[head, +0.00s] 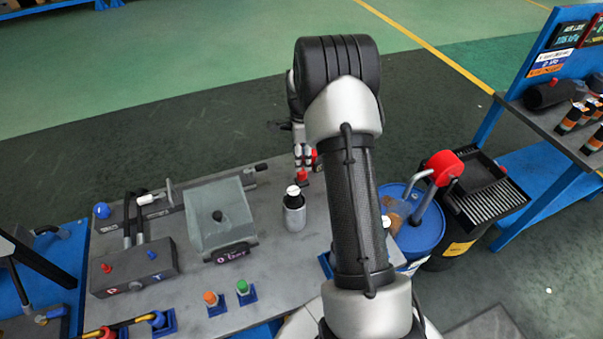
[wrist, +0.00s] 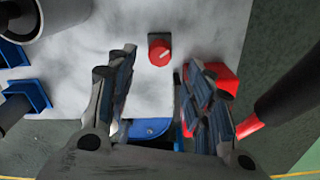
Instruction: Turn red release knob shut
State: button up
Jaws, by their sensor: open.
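The red release knob (wrist: 158,52) is a small round red knob with a pale pointer mark, on the grey bench top in the wrist view. The pointer is slanted towards the upper right. My gripper (wrist: 160,75) is open, with one finger on each side of the picture and the knob seen in the gap, near the fingertips. I cannot tell how far above the knob the fingers are; no contact shows. In the head view my gripper (head: 303,156) is at the bench's far edge, just above a small red part.
A red part (wrist: 226,78) is partly behind the right finger. A blue drum (head: 420,240) stands right of the bench.

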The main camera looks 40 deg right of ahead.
aim_at(302, 174)
notch_tip(302, 174, down, 6)
jog(key=shift+f+b, duration=0.25)
jog(key=shift+b, duration=0.5)
jog(key=c, duration=1.1)
